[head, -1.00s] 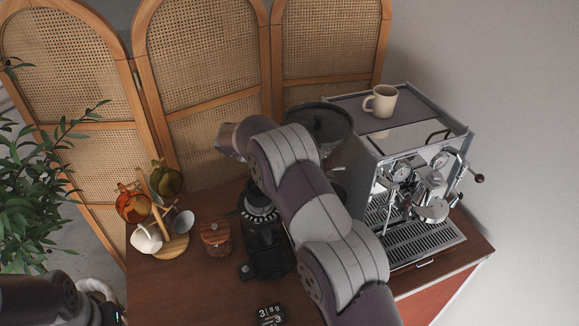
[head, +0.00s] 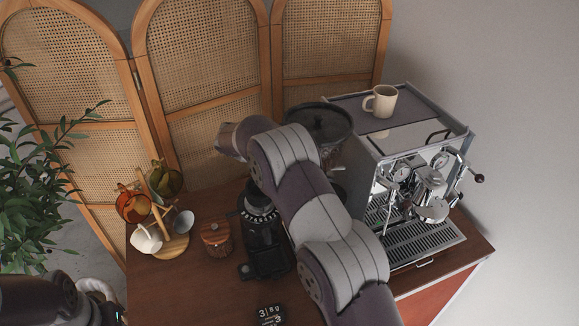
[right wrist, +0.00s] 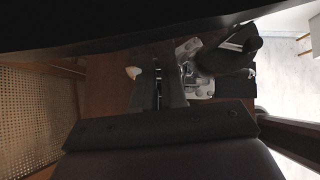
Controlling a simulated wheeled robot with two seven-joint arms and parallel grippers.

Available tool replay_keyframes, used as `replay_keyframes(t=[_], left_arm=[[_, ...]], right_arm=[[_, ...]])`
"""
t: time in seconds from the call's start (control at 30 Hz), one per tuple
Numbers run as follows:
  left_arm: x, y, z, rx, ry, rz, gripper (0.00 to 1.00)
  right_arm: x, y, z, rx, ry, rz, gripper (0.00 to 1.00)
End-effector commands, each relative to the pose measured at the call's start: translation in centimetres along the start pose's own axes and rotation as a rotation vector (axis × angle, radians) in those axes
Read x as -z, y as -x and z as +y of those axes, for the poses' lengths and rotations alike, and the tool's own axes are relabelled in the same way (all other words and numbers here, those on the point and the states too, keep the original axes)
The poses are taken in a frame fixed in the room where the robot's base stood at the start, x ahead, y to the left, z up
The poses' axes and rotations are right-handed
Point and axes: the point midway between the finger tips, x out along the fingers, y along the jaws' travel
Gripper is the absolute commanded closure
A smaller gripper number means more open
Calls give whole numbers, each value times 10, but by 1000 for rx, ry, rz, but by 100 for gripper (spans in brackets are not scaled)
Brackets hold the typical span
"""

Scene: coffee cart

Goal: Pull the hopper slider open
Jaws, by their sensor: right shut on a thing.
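The grinder's dark round hopper (head: 318,122) with its knobbed lid stands behind my right arm in the head view. The lower grinder (head: 263,240) shows to the left of the arm. The hopper slider is hidden behind my right arm, and I cannot make it out in the wrist view. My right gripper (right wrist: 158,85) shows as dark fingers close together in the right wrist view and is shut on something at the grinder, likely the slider. In the head view its fingers are hidden. Part of my left arm shows at the lower left, with its gripper out of view.
An espresso machine (head: 400,160) with a cream mug (head: 381,101) on top stands at the right. A mug tree (head: 165,215) with several cups and a wooden jar (head: 216,239) stand left of the grinder. Rattan screens stand behind.

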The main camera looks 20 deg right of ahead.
Motion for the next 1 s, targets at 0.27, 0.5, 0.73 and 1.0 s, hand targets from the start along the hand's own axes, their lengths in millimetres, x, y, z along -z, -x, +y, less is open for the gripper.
replay_keyframes(t=[0.27, 0.5, 0.73, 1.0], left_arm=[[-1, -11, 0, 0, 0, 0, 57], [-3, -21, 0, 0, 0, 0, 57], [-2, -21, 0, 0, 0, 0, 57], [-2, -21, 0, 0, 0, 0, 57]], right_arm=[[8, 4, 3, -5, -2, -2, 100], [17, 20, 5, -4, -2, -1, 100], [18, 20, 5, -3, -1, 1, 62], [18, 19, 4, -2, -1, 0, 62]])
